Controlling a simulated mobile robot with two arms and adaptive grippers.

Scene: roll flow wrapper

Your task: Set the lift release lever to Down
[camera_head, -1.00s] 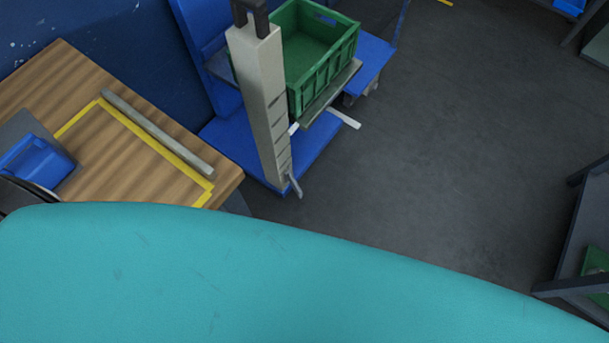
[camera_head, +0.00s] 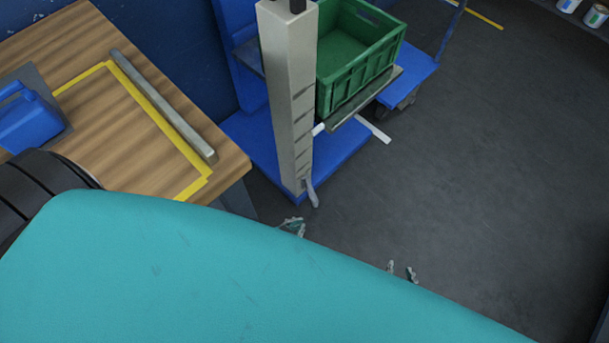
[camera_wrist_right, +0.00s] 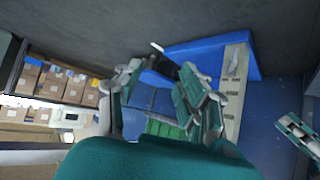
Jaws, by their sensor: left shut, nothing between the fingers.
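The lift release lever (camera_head: 312,193) is a small grey handle low on the pale lift mast (camera_head: 290,110). It sticks out towards me, its free end lower in the picture; I cannot tell its setting. My left gripper (camera_head: 292,226) shows just below the lever in the head view, fingertips together, apart from it; the turquoise body hides the rest. My right gripper (camera_head: 401,270) is further right, over the floor, two fingertips apart and empty. In the right wrist view its fingers (camera_wrist_right: 163,100) are spread, with the mast (camera_wrist_right: 232,95) beyond, to the right.
A green crate (camera_head: 338,82) sits on the lift platform beside the mast, above a blue base (camera_head: 335,155). A wooden table (camera_head: 110,130) with a grey bar (camera_head: 165,108) and a blue container (camera_head: 28,122) stands left. The floor right of the lift is clear.

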